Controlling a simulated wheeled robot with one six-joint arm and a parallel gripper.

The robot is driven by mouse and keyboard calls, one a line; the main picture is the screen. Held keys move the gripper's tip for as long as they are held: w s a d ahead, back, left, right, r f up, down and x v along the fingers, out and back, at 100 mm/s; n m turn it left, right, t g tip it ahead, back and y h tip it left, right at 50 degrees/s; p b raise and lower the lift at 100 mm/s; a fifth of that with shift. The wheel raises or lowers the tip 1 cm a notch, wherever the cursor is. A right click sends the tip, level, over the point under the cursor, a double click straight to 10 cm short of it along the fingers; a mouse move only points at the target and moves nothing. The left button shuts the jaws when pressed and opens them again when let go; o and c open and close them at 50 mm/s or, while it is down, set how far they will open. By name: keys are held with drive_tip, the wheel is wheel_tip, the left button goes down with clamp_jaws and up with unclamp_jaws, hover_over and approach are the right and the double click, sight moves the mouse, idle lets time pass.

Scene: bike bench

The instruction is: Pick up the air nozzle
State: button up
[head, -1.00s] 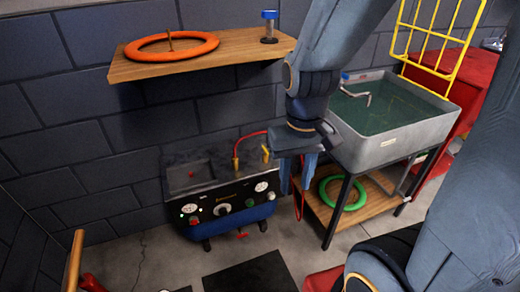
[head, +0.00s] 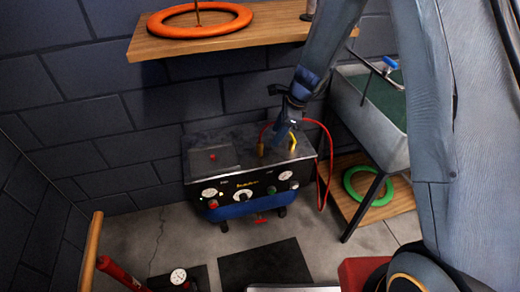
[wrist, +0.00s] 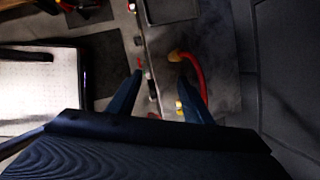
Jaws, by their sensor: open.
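Two small yellow parts stand on top of the air compressor (head: 250,192); I cannot tell for certain which is the air nozzle. The left yellow part (head: 261,149) is near a red hose (head: 328,150). The right yellow part (head: 293,142) is beside my gripper's fingers. My gripper (head: 281,136) points down over the compressor top, open. In the wrist view, a curved yellow fitting (wrist: 174,56) on the red hose lies ahead of the fingers, towards the right one. Another yellow part (wrist: 180,106) shows beside the right finger, partly hidden. I see nothing held.
A wooden shelf (head: 215,42) with an orange ring (head: 165,23) is on the wall above. A sink (head: 365,105) stands at the right, with a green ring (head: 368,201) on its lower shelf. A dark mat (head: 265,265) lies on the floor in front.

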sight(262, 144)
drive_tip(key=w+a+f+m, duration=0.1)
drive_tip(key=f, duration=0.2)
drive_tip(key=w+a+f+m, duration=0.1)
drive_tip(key=w+f+m, duration=0.1)
drive_tip(key=f, duration=0.1)
drive_tip(key=w+a+f+m, duration=0.1)
drive_tip(key=w+f+m, duration=0.1)
drive_tip(key=shift+a+f+t, duration=0.3)
drive_tip(key=shift+f, duration=0.1)
drive_tip(key=x, duration=0.2)
drive_tip(key=p+x, duration=0.1)
drive_tip(key=x, duration=0.1)
drive_tip(key=shift+a+f, duration=0.25)
drive_tip(key=shift+a, duration=0.3)
drive_tip(key=shift+w+f, duration=0.15)
drive_tip(key=shift+f, duration=0.25)
clamp_jaws()
drive_tip(key=shift+a, duration=0.1)
drive_tip(key=shift+r, duration=0.1)
